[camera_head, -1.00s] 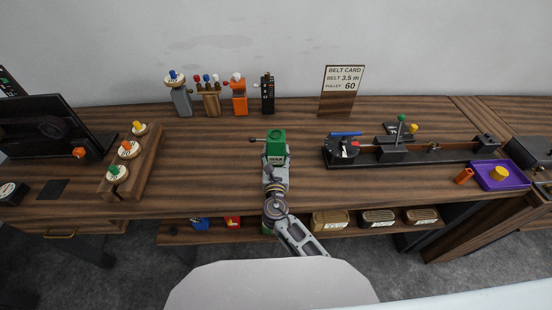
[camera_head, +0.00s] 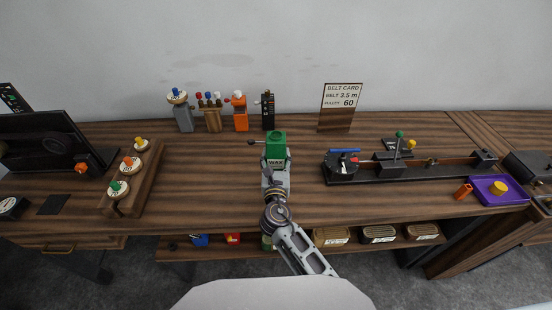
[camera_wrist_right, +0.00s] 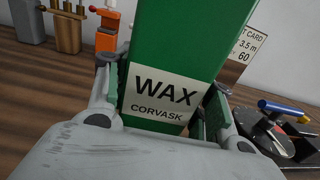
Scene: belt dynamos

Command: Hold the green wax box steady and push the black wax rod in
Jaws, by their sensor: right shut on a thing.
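The green wax box (camera_head: 276,144), with a white "WAX" label, stands upright at the middle of the bench. It also fills the middle of the right wrist view (camera_wrist_right: 190,45), its top cut off. A dark rod (camera_head: 257,142) with a knobbed end sticks out from its left side near the top. My right gripper (camera_head: 275,178) is shut on the box, with one finger on each side in the right wrist view (camera_wrist_right: 163,110). Whether the box's base touches the bench is hidden behind the gripper. My left gripper is not in view.
Behind stand a grey stand (camera_head: 182,115), a wooden holder (camera_head: 212,119), an orange block (camera_head: 240,118) and a black block (camera_head: 268,112). A tray of discs (camera_head: 145,180) lies left. A long black fixture (camera_head: 430,169) and purple tray (camera_head: 500,191) lie right.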

